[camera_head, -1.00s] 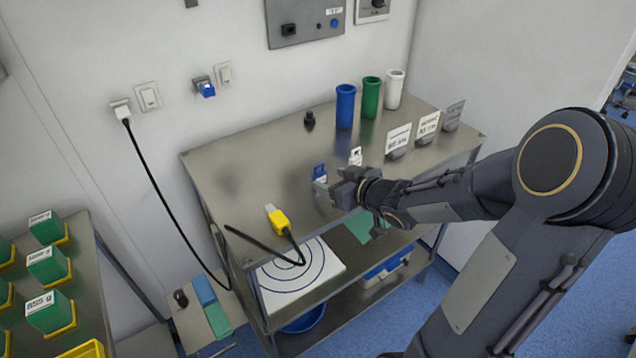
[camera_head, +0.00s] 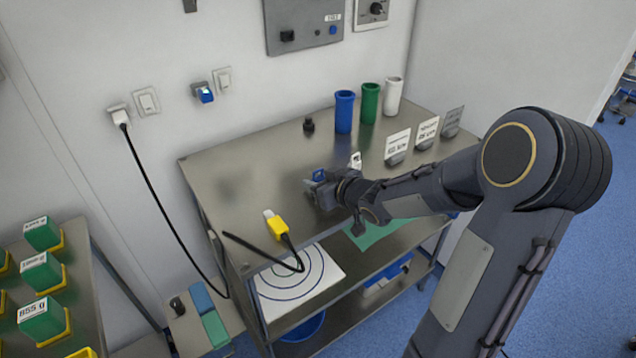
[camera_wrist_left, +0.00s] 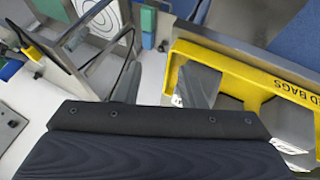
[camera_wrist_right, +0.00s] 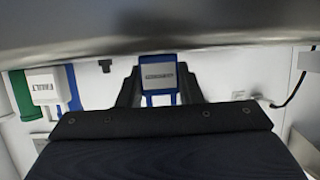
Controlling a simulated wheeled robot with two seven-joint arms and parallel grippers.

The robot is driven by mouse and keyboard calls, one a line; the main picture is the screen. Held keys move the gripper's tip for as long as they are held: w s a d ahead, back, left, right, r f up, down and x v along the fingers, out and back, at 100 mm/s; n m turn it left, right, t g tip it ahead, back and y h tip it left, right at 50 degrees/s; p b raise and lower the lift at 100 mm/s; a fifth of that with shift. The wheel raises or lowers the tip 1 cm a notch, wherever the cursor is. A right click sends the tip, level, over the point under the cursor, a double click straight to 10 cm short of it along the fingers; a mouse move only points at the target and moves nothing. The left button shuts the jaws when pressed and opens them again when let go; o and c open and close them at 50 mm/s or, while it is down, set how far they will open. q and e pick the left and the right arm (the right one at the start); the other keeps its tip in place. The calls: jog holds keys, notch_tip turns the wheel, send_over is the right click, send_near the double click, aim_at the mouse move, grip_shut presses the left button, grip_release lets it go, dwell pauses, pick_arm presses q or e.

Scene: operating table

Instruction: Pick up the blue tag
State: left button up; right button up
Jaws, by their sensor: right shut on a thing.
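The blue tag (camera_head: 319,175) is on the metal table near its front edge, with my right gripper (camera_head: 314,186) at it. In the right wrist view the blue tag (camera_wrist_right: 158,70), with a pale label plate, sits between the two dark fingers of my right gripper (camera_wrist_right: 158,90), which is shut on it. I cannot tell whether the tag still touches the table. My left gripper (camera_wrist_left: 163,88) shows only in the left wrist view, with its fingers apart and nothing between them.
A white tag (camera_head: 355,160) stands close behind the right gripper. A yellow plug (camera_head: 276,225) with a black cable lies to the left. Blue (camera_head: 344,112), green (camera_head: 369,102) and white (camera_head: 392,92) cups and several label stands are at the back right. A yellow frame (camera_wrist_left: 180,70) is near the left gripper.

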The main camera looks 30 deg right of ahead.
aim_at(318, 170)
jog(key=shift+r, duration=0.5)
notch_tip(318, 170, up, 3)
jog(key=shift+f+p, duration=0.15)
jog(key=shift+p, duration=0.7)
jog(key=s+r+p, duration=0.2)
jog(key=s+r, duration=0.1)
jog(key=s, duration=0.1)
jog(key=s+a+r+p, duration=0.1)
jog(key=s+r+p, duration=0.2)
jog(key=s, duration=0.2)
jog(key=s+r+p, duration=0.2)
jog(key=s+r, duration=0.1)
jog(key=s, duration=0.2)
jog(key=shift+a+r, duration=0.15)
jog(key=shift+a, duration=0.1)
